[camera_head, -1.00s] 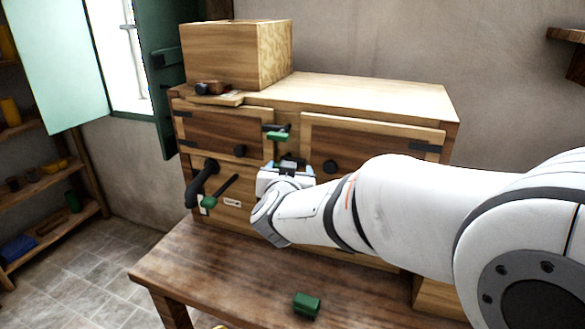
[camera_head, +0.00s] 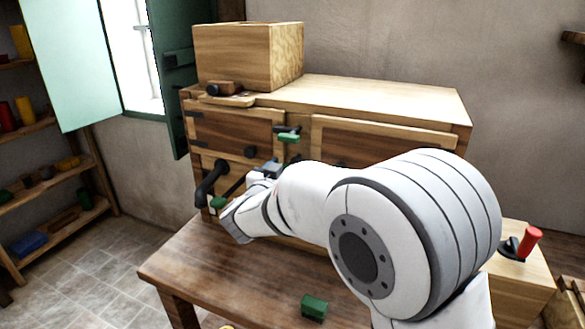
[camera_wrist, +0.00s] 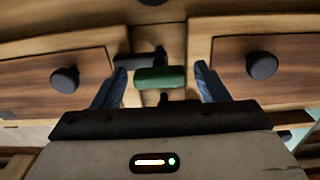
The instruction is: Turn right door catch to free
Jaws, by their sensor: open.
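The cabinet (camera_head: 380,92) has two small upper doors with dark round knobs. On the post between them is a catch (camera_head: 289,138) with a green grip and a black bar beside it. The catch also shows in the wrist view (camera_wrist: 160,78), its green bar lying roughly level. My gripper (camera_head: 269,168) is below the catch in the head view, in front of the cabinet. In the wrist view my gripper (camera_wrist: 161,72) has its two blue fingers apart, one on either side of the green bar, with nothing held. I cannot tell whether the fingers touch it.
A thick black curved handle (camera_head: 209,184) and a green-knobbed lever (camera_head: 218,203) stick out at the cabinet's lower left. A green block (camera_head: 314,307) lies on the wooden table (camera_head: 200,265). A red-handled lever (camera_head: 530,241) stands at the right. A wooden box (camera_head: 245,55) sits on top.

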